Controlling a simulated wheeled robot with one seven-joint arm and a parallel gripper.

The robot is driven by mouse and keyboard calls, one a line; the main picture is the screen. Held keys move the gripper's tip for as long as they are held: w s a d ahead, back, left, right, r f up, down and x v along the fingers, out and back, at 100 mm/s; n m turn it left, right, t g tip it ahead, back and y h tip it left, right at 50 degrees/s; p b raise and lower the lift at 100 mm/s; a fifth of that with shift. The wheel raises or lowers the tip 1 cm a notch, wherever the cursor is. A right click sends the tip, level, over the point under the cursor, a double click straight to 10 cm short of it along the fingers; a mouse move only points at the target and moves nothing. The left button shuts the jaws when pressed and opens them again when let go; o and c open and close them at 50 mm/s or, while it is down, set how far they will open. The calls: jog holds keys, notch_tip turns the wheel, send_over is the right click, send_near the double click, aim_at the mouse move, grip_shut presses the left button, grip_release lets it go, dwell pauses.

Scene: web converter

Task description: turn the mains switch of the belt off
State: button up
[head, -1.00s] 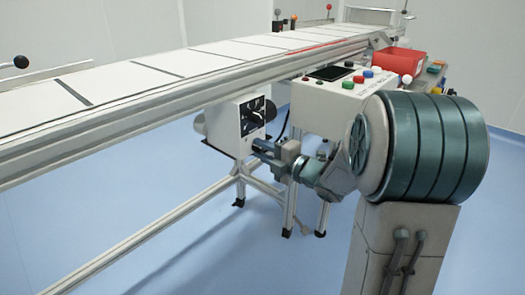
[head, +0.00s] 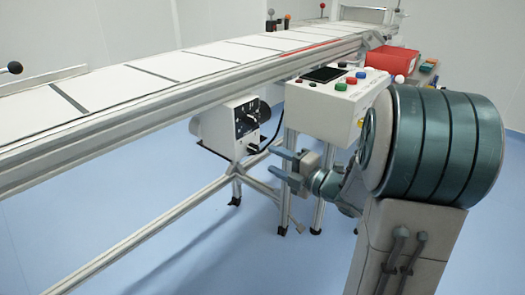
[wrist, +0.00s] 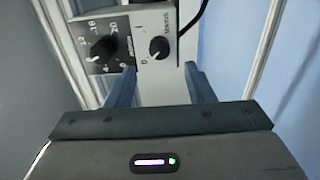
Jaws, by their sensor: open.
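The mains switch is a black knob (wrist: 158,48) on a white control box under the belt. The wrist view shows its lettering and a 0 beside it; which way it points is hard to tell. In the head view the switch (head: 252,148) is small, on the lower part of the box's (head: 222,140) face. My gripper (head: 275,162) is to the right of the box and a little lower, open and empty, apart from it. In the wrist view my gripper (wrist: 160,82) has its fingers spread either side of the switch's line, with the knob just beyond the tips.
A numbered dial (wrist: 103,48) sits beside the switch. The belt (head: 150,75) runs above the box. A control panel (head: 325,92) with coloured buttons stands to the right, near a red bin (head: 392,60). Frame legs and a black cable are close by; blue floor lies open below.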

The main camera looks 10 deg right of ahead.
jog(key=p+v, duration=0.1)
jog(key=v, duration=0.6)
jog(key=w+d+r+m+g+h+p, duration=0.1)
jog(key=d+r+m+h+p, duration=0.1)
jog(key=r+m+h+p, duration=0.65)
jog(key=w+d+r+m+g+h+p, duration=0.15)
jog(key=r+m+h+p, duration=0.35)
jog(key=r+p, duration=0.65)
jog(key=s+a+r+m+g+y+p, duration=0.1)
jog(key=s+a+r+m+g+p, duration=0.3)
jog(key=s+p, duration=0.5)
jog(key=s+a+r+m+g+y+p, duration=0.2)
jog(key=s+a+r+m+g+p, duration=0.3)
jog(key=s+a+r+m+p, duration=0.2)
notch_tip(320, 180, up, 4)
jog(key=s+m+p, duration=0.1)
jog(key=s+p, duration=0.1)
jog(key=p, duration=0.1)
jog(key=shift+s+a, duration=0.25)
jog(key=shift+s, duration=0.1)
jog(key=shift+f, duration=0.1)
